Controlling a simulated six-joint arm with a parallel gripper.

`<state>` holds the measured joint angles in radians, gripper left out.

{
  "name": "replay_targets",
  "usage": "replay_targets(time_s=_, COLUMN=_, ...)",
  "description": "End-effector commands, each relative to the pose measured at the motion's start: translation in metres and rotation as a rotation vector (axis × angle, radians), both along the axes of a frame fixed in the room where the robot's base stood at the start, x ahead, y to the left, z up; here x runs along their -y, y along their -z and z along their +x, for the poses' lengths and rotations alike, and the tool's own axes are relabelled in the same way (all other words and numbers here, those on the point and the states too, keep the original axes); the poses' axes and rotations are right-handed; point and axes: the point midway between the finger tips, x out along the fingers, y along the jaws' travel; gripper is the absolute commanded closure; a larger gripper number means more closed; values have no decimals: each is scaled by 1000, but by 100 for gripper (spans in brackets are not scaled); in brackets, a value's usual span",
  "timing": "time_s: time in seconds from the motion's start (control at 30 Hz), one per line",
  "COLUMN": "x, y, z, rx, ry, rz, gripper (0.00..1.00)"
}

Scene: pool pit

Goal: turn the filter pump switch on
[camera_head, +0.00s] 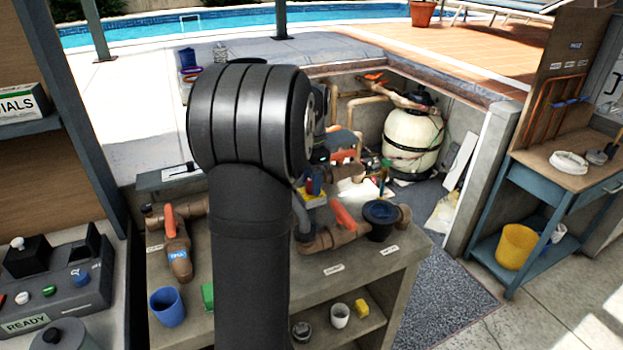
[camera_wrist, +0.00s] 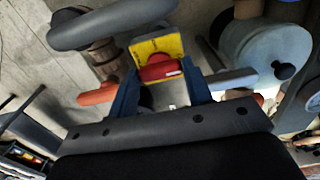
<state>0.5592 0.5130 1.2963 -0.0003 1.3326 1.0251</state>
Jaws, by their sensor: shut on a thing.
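The switch is a red knob (camera_wrist: 158,69) on a yellow plate (camera_wrist: 147,47) in the wrist view. My gripper (camera_wrist: 161,78) has its two blue fingers at either side of the red knob and is shut on it. In the head view the yellow switch plate (camera_head: 313,201) shows on the bench, just right of my black arm. My gripper (camera_head: 314,184) is small there and mostly hidden behind the arm. The knob's exact turn angle is hard to tell.
A cream filter tank (camera_head: 412,140) stands behind. A blue cup (camera_head: 167,306) and another orange-handled valve (camera_head: 170,220) are at the bench's left.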

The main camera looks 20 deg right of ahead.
Motion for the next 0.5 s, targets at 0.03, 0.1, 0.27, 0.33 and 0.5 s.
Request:
replay_targets(time_s=0.03, x=1, y=-1, z=0, rx=2, ry=3, rz=-2, gripper=77)
replay_targets(time_s=0.1, x=1, y=-1, z=0, rx=2, ry=3, rz=-2, gripper=77)
replay_targets(time_s=0.27, x=1, y=-1, z=0, rx=2, ry=3, rz=-2, gripper=77)
replay_targets(time_s=0.33, x=1, y=-1, z=0, rx=2, ry=3, rz=-1, gripper=53)
replay_targets(time_s=0.5, x=0, y=-1, z=0, rx=2, ry=3, rz=-1, gripper=33)
